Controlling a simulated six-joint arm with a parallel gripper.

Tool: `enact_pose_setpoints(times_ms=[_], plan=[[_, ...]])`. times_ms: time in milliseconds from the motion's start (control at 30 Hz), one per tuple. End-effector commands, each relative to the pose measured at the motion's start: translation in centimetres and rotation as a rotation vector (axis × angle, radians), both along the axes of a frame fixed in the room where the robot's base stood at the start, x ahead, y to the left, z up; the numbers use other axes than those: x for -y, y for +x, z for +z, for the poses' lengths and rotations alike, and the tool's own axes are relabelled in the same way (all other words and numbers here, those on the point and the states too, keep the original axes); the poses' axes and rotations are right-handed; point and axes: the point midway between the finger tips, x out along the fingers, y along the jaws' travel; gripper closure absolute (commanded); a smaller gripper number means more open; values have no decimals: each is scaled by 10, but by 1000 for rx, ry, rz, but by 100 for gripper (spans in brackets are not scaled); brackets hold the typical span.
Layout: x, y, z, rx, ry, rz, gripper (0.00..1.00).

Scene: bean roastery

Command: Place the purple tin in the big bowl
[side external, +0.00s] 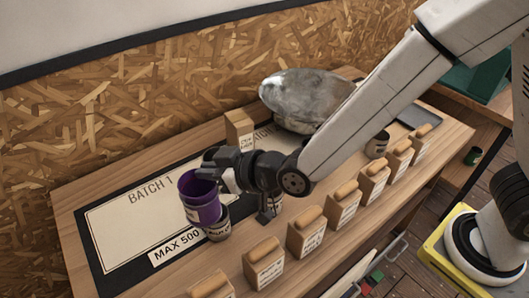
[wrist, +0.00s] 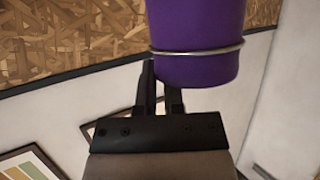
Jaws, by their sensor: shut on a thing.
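The purple tin (side external: 200,202) is in my gripper (side external: 222,180) at the left part of the table in the side external view. In the wrist view the purple tin (wrist: 197,45) fills the top middle, with a thin metal ring round its lower part. My gripper (wrist: 160,95) is shut on it there. The tin looks slightly tilted and appears above the mat, in front of a smaller tin. The big bowl (side external: 300,92), grey and mottled, stands at the back of the table, right of my gripper.
A dark mat with a pale BATCH 1 panel (side external: 130,215) lies under the gripper. A small dark tin (side external: 217,226) stands beside the purple tin. Several wooden blocks with labels (side external: 306,236) line the front edge. Another block (side external: 239,128) stands left of the bowl.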

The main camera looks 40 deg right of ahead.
Motion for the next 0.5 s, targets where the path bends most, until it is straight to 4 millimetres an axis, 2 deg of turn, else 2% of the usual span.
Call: enact_pose_setpoints(times_ms=[267, 500], plan=[[56, 27, 9, 4, 8, -88, 100], [121, 47, 19, 7, 13, -185, 100]])
